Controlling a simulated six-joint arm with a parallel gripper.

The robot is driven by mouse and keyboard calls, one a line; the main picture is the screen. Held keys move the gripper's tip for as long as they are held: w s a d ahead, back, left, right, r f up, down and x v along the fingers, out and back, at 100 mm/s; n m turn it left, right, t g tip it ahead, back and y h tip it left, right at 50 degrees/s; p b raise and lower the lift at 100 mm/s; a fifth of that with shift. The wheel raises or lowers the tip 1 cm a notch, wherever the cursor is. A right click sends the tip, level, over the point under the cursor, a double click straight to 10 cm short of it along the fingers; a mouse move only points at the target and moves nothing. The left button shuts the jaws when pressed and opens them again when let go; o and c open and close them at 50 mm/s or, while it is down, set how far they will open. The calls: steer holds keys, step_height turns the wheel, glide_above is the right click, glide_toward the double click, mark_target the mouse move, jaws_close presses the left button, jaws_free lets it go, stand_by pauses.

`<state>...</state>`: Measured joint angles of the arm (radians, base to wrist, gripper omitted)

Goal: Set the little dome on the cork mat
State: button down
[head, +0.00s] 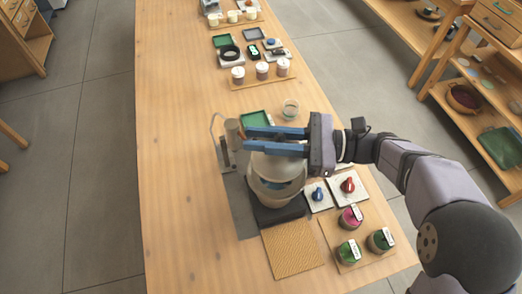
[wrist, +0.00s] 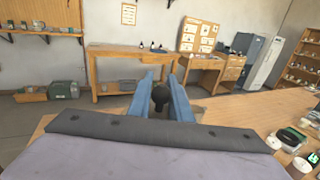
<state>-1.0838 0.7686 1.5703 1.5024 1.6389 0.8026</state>
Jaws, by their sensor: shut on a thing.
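My gripper (head: 248,139) reaches in from the right in the head view, its two blue fingers lying level over the distiller. It is shut on the little dome (head: 277,168), a pale grey rounded lid that hangs below the fingers. A dark round knob shows between the fingers in the wrist view (wrist: 160,95); the fingers hide it in the head view. The dome is over the pale pot (head: 276,198), which stands on a dark base. Whether the two touch is unclear. The tan, textured cork mat (head: 292,249) lies bare in front of the base.
A grey upright part with a thin tube (head: 234,134) stands left of the dome. Blue and red valves (head: 347,186) on white tiles are to the right. Jars with pink and green contents (head: 350,252) stand right of the mat. The table's left side (head: 180,190) is clear.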

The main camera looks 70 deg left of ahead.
steer(key=shift+r, duration=1.15)
